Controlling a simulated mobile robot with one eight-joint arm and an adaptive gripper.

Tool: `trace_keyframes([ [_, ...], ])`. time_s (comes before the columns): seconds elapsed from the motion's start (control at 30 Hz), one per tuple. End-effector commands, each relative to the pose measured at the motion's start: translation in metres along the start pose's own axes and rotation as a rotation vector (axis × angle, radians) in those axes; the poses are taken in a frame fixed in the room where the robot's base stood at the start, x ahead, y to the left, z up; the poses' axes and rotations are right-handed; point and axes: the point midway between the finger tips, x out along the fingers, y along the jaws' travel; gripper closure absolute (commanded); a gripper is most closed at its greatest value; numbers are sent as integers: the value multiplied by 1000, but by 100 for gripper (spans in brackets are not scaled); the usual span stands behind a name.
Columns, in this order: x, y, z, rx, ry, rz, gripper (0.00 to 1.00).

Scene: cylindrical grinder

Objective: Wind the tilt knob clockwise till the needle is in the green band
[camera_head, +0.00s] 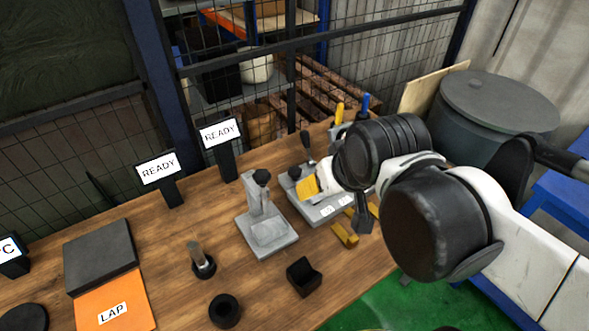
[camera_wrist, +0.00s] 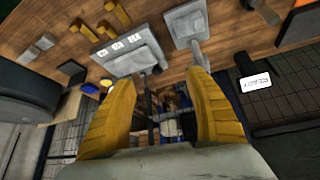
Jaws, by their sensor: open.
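My gripper (camera_wrist: 161,80) is open, its two yellow fingers apart with nothing between them. In the head view one yellow fingertip (camera_head: 308,187) shows above a grey labelled base (camera_head: 325,211); my arm hides part of that base. The base also shows beyond the fingers in the wrist view (camera_wrist: 130,56), with several white labels. A small black knob (camera_head: 295,172) is at its back edge. To its left stands a grey fixture (camera_head: 268,238) with a post and a black knob (camera_head: 262,177) on top. I cannot tell which is the tilt knob. No needle or green band is discernible.
Yellow blocks (camera_head: 345,235) lie at the base's front. A black cup (camera_head: 224,310), black holder (camera_head: 304,277) and orange LAP mat (camera_head: 115,303) are on the wooden bench. A large drum (camera_head: 500,105) is at right.

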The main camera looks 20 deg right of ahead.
Motion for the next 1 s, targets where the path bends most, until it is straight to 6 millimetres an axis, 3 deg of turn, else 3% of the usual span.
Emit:
trace_keyframes([
  [0.17,15,5,-58,-70,-106,-4,38],
  [0.27,34,9,-88,-113,-173,-11,38],
  [0.5,105,18,-144,-215,-331,-41,38],
  [0.63,155,23,-162,-269,-414,-66,38],
  [0.8,216,29,-169,-325,-504,-100,38],
  [1.0,254,31,-166,-359,-556,-123,38],
])
